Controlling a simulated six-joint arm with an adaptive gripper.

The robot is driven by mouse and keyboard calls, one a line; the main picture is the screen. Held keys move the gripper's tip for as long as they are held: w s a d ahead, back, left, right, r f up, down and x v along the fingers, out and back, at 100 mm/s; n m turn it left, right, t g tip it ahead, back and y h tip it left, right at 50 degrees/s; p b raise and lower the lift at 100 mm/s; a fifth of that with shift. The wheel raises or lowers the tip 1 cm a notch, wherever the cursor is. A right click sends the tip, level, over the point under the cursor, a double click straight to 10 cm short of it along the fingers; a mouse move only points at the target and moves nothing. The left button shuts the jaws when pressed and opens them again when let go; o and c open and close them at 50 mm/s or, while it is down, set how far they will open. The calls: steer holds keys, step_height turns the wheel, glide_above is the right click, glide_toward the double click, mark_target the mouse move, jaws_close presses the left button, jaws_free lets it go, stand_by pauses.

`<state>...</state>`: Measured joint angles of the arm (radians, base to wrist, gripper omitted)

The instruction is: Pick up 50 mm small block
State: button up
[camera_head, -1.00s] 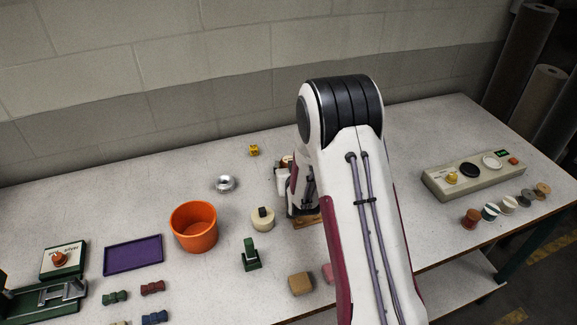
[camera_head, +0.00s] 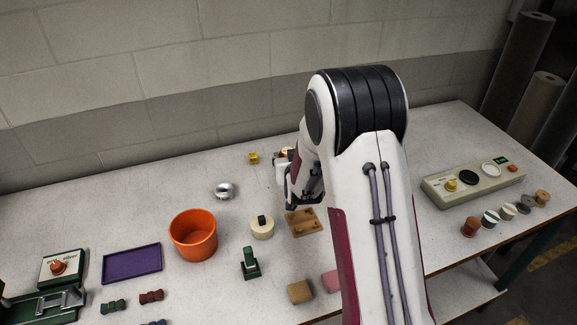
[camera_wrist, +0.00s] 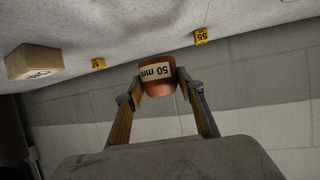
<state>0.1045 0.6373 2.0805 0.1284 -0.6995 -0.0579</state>
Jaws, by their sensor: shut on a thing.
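The small block (camera_wrist: 157,72) is reddish-brown with a pale label reading "50 mm", which shows upside down in the wrist view. My gripper (camera_wrist: 160,86) is shut on it, with one finger on each side. No surface touches the block in the wrist view; the tabletop and wall show behind it.
A wooden board (camera_head: 306,222) lies below my wrist. Around it are a cream round block (camera_head: 262,227), a green stand (camera_head: 249,263), an orange bucket (camera_head: 193,236) and a silver dome (camera_head: 224,191). A purple tray (camera_head: 132,263) lies left. A control box (camera_head: 473,184) stands right.

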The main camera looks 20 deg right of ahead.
steer(key=shift+r, duration=1.75)
